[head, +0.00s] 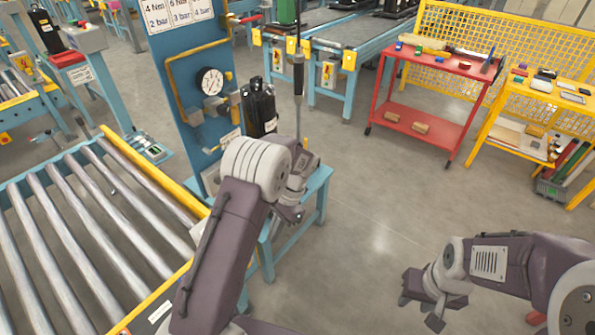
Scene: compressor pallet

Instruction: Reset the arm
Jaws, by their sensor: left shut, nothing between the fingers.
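My left arm reaches up from the bottom middle in the head view and bends over at the blue work stand. Its gripper (291,214) points down by the stand's front edge, shut and empty, partly hidden by its own wrist. My right arm comes in from the right edge. Its gripper (421,311) hangs low over the bare floor with its fingertips apart, and nothing shows between them.
The blue stand (318,190) carries a black compressor (259,107) and a panel with a gauge (210,81). A roller conveyor (65,215) lies left. A red cart (428,95) and yellow bench (545,100) stand at back right. The middle floor is clear.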

